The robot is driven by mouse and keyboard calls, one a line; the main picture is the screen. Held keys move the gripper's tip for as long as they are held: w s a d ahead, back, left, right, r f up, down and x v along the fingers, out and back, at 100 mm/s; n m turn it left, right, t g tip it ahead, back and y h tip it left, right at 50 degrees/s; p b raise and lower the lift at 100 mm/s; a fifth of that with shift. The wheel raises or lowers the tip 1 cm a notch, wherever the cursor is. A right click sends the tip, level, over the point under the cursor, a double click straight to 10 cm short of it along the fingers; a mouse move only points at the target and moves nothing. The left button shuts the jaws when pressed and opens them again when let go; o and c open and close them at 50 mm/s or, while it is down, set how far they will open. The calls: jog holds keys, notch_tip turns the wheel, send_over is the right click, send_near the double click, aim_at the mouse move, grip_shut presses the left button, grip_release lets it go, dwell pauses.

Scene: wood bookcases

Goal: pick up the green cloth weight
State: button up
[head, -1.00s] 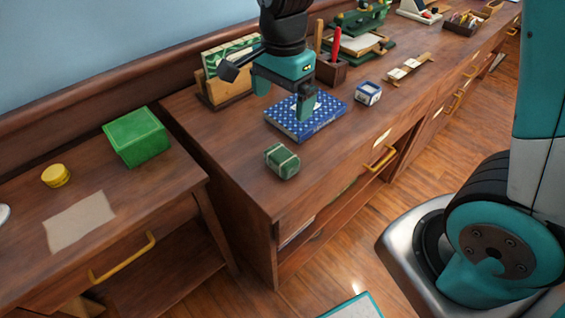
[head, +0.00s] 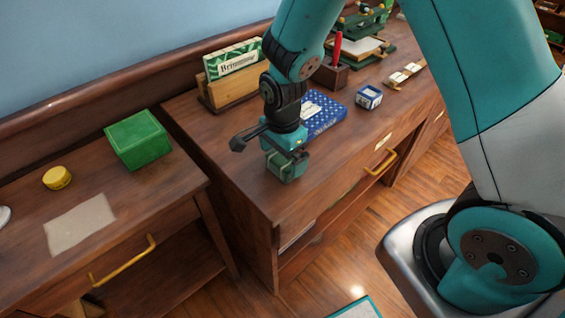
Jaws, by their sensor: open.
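The green cloth weight (head: 290,172) is a small dark green block with a pale band, resting on the desk top near its front left corner. My gripper (head: 286,160) is directly over it, pointing down, with its fingers low around or just above the weight. The jaws are open. The gripper hides the top and back of the weight, and I cannot tell whether a finger touches it.
A blue dotted book (head: 325,116) lies just behind my gripper, with a small blue and white box (head: 369,97) to its right. A wooden holder (head: 233,91) stands behind. A green box (head: 137,139) and yellow tin (head: 57,177) sit on the lower left desk (head: 130,205).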

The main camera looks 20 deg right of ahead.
aim_at(282, 158)
jog(key=shift+f, duration=1.55)
jog(key=c, duration=0.9)
jog(key=shift+r, duration=0.1)
jog(key=shift+c, duration=0.9)
